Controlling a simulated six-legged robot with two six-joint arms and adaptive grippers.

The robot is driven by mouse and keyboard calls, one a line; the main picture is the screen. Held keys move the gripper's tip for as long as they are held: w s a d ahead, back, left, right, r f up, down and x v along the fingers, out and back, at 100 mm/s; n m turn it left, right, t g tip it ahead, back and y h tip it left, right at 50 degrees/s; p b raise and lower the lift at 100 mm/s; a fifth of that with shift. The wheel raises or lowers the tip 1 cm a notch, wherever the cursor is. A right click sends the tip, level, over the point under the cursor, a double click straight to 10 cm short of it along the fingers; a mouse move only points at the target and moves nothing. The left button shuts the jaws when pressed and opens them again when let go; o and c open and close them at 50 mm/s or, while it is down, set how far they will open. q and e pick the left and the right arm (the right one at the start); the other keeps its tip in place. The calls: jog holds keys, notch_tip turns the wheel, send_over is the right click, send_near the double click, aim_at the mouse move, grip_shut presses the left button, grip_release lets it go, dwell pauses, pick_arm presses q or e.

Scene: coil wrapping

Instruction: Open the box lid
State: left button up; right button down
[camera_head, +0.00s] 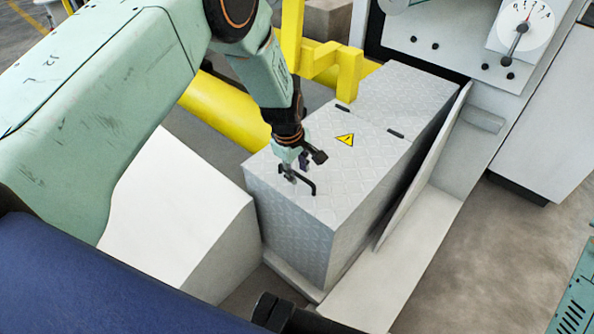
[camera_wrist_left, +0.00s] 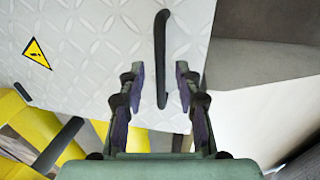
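The box (camera_head: 290,228) is a silver diamond-plate box. Its lid (camera_head: 370,165) lies flat and closed, with a yellow warning triangle (camera_head: 345,140) on top. A black bar handle (camera_head: 306,184) stands near the lid's front corner. My left gripper (camera_head: 297,172) points down just over the handle. In the left wrist view my left gripper (camera_wrist_left: 160,82) is open, with one finger on each side of the handle (camera_wrist_left: 161,40). A gap shows between the handle and both fingers. My right gripper is not in view.
Yellow rails (camera_head: 228,108) run behind the box at the left. A white block (camera_head: 185,205) stands left of it. A grey machine panel with a dial (camera_head: 525,25) stands at the back right, and a pale slanted plate (camera_head: 425,165) is close to the box's right side.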

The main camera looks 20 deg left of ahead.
pick_arm(q)
jog(key=shift+r, duration=0.1)
jog(key=shift+c, duration=0.5)
grip_shut()
